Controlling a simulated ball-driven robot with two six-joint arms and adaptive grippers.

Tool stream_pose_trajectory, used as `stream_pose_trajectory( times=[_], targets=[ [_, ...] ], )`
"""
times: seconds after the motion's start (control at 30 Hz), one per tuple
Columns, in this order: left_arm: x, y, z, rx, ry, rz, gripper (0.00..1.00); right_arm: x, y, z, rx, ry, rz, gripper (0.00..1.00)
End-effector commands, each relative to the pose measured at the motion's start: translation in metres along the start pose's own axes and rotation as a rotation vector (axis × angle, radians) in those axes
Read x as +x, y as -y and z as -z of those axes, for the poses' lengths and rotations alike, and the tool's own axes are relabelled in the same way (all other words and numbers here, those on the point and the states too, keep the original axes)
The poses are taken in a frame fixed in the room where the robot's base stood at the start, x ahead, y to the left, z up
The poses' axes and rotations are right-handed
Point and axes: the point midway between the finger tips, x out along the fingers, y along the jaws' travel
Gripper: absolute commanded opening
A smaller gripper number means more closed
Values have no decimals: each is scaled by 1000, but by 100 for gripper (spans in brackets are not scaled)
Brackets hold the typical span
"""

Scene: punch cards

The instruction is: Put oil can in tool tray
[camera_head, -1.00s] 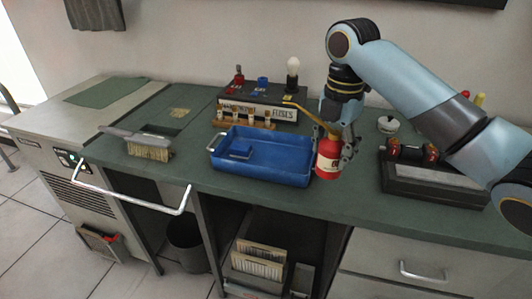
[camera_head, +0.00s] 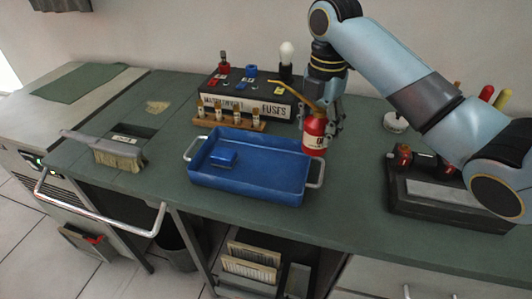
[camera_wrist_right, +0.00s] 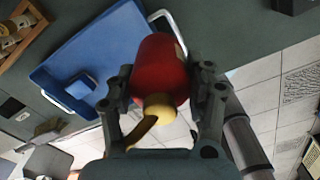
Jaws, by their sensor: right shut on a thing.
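The red oil can (camera_head: 314,137) with a cream label and a long yellow spout is between the fingers of my right gripper (camera_head: 325,122), which is shut on it. The can is upright at the back right corner of the blue tool tray (camera_head: 257,192). Whether its base touches the bench cannot be told. In the right wrist view the can (camera_wrist_right: 159,72) sits between both fingers (camera_wrist_right: 160,95), with the tray (camera_wrist_right: 110,45) beside it. The tray holds a small blue box (camera_head: 222,158). My left gripper is not in view.
A fuse box (camera_head: 240,105) with a bulb stands behind the tray, with a wooden rack of small bottles (camera_head: 228,121) before it. A brush (camera_head: 118,155) lies at left. A dark toolbox (camera_head: 440,197) stands at right. Bench between tray and toolbox is clear.

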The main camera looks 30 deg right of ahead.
Motion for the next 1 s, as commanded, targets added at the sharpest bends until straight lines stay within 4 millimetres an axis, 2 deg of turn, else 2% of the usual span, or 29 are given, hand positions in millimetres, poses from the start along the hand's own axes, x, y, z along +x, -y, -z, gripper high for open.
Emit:
stream_pose_trajectory(
  times=[0.03,0.2,0.4,0.53,0.8,1.0],
  targets=[
    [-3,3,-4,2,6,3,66,6,-12,10,0,-10,-2,11],
    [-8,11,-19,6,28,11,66,31,-48,32,-1,-7,-2,11],
    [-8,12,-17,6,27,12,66,51,-74,48,-1,-2,0,11],
    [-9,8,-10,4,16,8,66,58,-78,51,-1,-1,1,11],
    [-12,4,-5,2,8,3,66,93,-78,50,-1,0,0,11],
    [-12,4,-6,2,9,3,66,95,-78,50,-1,0,-2,11]
  ],
)
